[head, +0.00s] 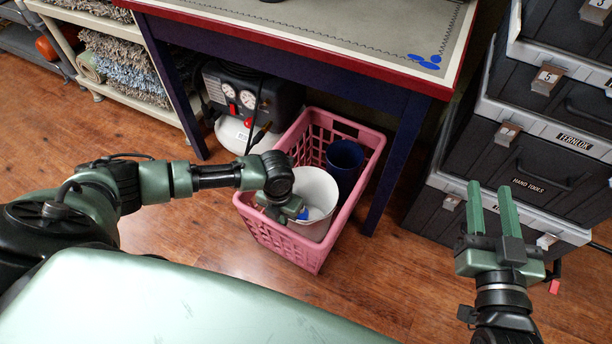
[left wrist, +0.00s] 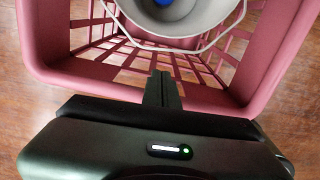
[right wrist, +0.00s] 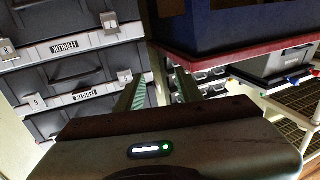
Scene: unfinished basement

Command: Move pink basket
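The pink basket (head: 292,247) stands on the wood floor, partly under the workbench. It holds a white bucket (head: 318,185) with something blue inside and a dark blue cup (head: 345,158). My left gripper (head: 287,212) is at the basket's near end, partly in front of the bucket. In the left wrist view its fingers (left wrist: 163,88) are together and cross the near rim of the basket (left wrist: 95,83). Nothing shows between them; whether they touch the rim I cannot tell. My right gripper (head: 493,212) is open and empty, in front of the dark drawers.
The workbench (head: 330,62) with dark blue legs stands over the basket's far end. A leg (head: 397,165) is close on its right. An air compressor (head: 243,95) is behind left. Dark drawer units (head: 525,165) stand right. Floor nearer me is clear (head: 375,285).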

